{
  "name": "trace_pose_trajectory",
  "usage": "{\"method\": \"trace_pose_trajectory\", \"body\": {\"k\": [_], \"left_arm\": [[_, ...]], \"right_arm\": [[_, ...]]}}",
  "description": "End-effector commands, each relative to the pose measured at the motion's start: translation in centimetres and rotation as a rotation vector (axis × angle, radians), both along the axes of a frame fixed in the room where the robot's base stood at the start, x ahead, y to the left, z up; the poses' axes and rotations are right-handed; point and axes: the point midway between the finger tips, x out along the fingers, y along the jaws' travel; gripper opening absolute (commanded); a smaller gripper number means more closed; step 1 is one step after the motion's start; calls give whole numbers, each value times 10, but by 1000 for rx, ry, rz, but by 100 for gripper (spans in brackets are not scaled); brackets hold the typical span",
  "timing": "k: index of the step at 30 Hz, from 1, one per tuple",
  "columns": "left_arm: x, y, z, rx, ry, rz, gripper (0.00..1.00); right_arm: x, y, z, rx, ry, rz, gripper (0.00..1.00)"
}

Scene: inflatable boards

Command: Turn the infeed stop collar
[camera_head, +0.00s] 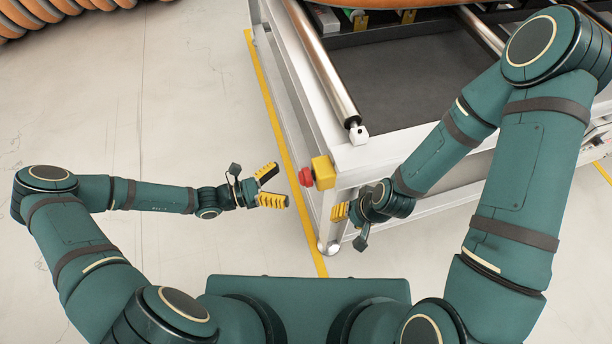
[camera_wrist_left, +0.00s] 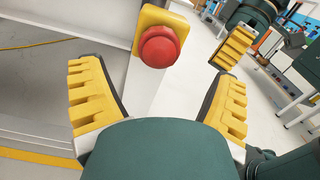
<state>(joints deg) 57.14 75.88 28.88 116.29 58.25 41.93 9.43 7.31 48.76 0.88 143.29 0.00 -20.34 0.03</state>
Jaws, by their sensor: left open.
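A round red stop knob (camera_head: 306,177) with a raised collar-like rim sits on the side of a yellow box (camera_head: 323,172) at the table frame's near corner. In the left wrist view the red knob (camera_wrist_left: 159,47) faces me from its yellow box (camera_wrist_left: 150,17). My left gripper (camera_head: 277,186) is open and empty, its fingers pointing at the knob from the left, a short gap away. In the wrist view the fingers stand either side of the knob, not touching it. My right gripper (camera_head: 342,211) is below and right of the yellow box, partly hidden by its own wrist.
The pale metal frame (camera_head: 385,150) carries a roller (camera_head: 322,65) and a dark bed (camera_head: 410,80). A yellow floor line (camera_head: 277,115) runs beside it. Orange ribbed hose (camera_head: 35,15) lies at the far left. The floor left of the frame is clear.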

Motion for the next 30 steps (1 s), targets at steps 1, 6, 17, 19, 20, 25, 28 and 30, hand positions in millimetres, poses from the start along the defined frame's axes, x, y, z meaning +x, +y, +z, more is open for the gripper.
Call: {"method": "trace_pose_trajectory", "body": {"k": [1, 6, 17, 19, 20, 25, 28, 30], "left_arm": [[3, -11, -1, -3, 1, -3, 89], [12, -40, -1, -3, -1, -2, 89], [22, -67, 0, 1, -1, -1, 89], [22, -68, 0, 2, 0, 0, 89], [22, -68, 0, 2, 0, 0, 89], [22, -67, 0, 2, 0, 0, 84], [22, -67, 0, 1, -1, 0, 49], [22, -67, 0, 1, 0, 0, 24]], "right_arm": [[0, 0, -2, 0, -1, 0, 47], [1, 0, -6, 0, -3, 0, 47], [2, 0, -9, -1, -5, -1, 47], [2, 0, -9, -1, -5, -1, 47], [2, 0, -9, -1, -5, -1, 47], [2, 0, -9, -1, -5, -1, 47], [2, 0, -9, -1, -5, -1, 47], [2, 0, -9, -1, -5, -1, 47]]}}
